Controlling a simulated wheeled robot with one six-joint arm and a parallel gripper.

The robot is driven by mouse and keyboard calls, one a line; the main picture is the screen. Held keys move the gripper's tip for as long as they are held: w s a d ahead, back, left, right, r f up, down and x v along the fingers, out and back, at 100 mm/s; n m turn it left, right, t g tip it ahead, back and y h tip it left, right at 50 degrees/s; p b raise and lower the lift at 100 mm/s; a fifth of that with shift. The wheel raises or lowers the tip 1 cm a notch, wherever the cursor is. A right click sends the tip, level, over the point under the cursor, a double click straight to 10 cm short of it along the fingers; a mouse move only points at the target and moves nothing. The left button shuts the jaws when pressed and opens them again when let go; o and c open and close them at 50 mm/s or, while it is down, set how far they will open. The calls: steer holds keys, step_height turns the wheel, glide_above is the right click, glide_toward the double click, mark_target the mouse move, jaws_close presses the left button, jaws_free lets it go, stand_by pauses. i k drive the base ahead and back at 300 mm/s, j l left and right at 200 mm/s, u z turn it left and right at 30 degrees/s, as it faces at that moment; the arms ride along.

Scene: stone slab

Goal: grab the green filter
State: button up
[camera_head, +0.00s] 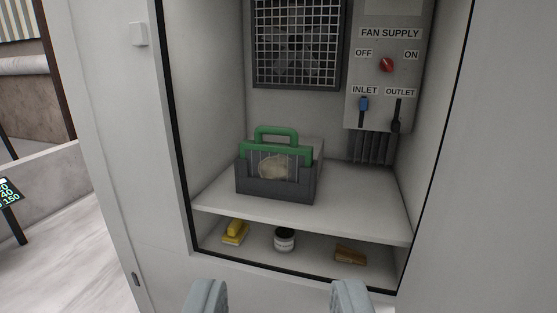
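The green filter (276,149) has a green frame with a loop handle on top and a pale, stained panel. It sits upright in a dark grey holder (258,187) on the upper shelf of the cabinet. The holder's front hides the lower part of the filter. My gripper (278,296) is at the bottom edge of the view, in front of the cabinet opening. Its two fingers are wide apart with nothing between them. It is below the filter in the picture and apart from it.
Above the shelf (360,205) are a fan grille (297,45) and a control panel (378,80) with a red knob and two levers. The lower shelf holds a yellow item (235,233), a jar (284,240) and a brown block (350,255). Cabinet walls border the opening.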

mark_target(280, 161)
steer(key=i, duration=0.65)
steer(key=i+l, duration=0.1)
steer(key=i, duration=0.55)
steer(key=u, duration=0.05)
